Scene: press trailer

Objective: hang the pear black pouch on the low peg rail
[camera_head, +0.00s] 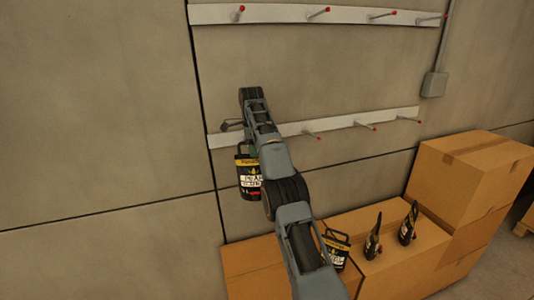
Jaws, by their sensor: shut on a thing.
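The black pouch (250,182) has a yellow top band and a white label with hand lettering that seems to read "PEAR". It hangs upright in front of the wall, just below the left end of the low peg rail (290,129). My gripper (232,126) is at the rail's left end, above the pouch, and is shut on it; the grip itself is small and partly hidden. The low rail shows red-tipped pegs to the right of my arm, and these are bare. My arm covers part of the rail's left side. I cannot tell whether the pouch touches a peg.
A high peg rail (280,14) with red-tipped pegs runs above. Cardboard boxes (465,170) stand at the lower right. Three more dark pouches stand on the lower boxes: one beside my arm (336,250), one in the middle (372,240), one at right (408,225). A grey wall box (434,84) is at right.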

